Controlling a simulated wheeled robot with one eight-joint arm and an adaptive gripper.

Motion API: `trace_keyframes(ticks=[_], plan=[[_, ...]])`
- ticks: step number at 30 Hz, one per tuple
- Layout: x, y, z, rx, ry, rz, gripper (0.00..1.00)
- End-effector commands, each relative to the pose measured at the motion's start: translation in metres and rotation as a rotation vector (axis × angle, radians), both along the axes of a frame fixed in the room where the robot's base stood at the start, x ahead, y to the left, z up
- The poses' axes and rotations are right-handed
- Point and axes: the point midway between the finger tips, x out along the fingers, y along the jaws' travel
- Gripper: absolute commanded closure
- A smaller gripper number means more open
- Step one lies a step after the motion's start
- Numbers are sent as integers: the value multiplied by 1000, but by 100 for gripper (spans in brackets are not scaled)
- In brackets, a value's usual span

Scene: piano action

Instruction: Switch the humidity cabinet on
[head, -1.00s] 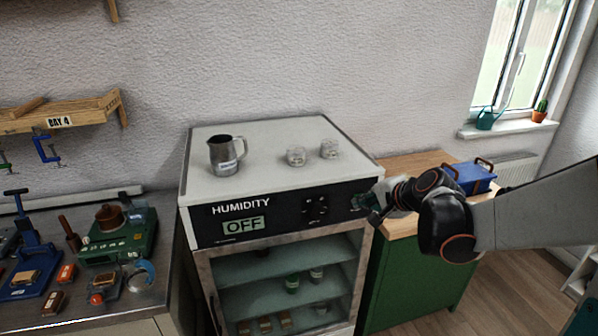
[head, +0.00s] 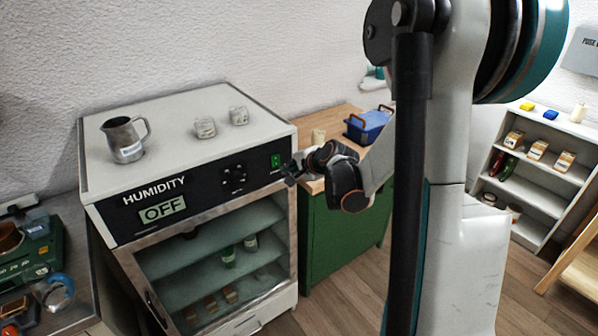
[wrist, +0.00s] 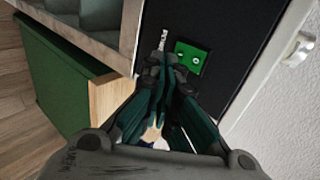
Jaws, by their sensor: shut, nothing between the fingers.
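The humidity cabinet (head: 170,222) stands against the wall with a black front panel. Its display (head: 163,210) reads OFF. A green switch (head: 275,161) sits at the right end of the panel; it also shows in the wrist view (wrist: 191,56), tilted, with a light mark on it. My gripper (head: 289,172) is shut and empty, just right of and below the switch in the head view. In the wrist view my gripper (wrist: 167,66) has its fingertips beside the switch's edge, overlapping it slightly. I cannot tell whether they touch it.
A green cupboard (head: 340,225) with a blue box (head: 367,127) is to the right. Shelves (head: 535,170) stand farther right. Part of my arm covers the middle right of the head view.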

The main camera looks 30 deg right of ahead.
Motion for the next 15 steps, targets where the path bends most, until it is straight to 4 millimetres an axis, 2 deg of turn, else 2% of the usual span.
trace_keyframes(ticks=[1, 6, 15], plan=[[8, 1, -2, -1, 1, 3, 100], [24, 1, -3, 1, 0, 1, 100], [29, 1, -2, 1, 0, 1, 100]])
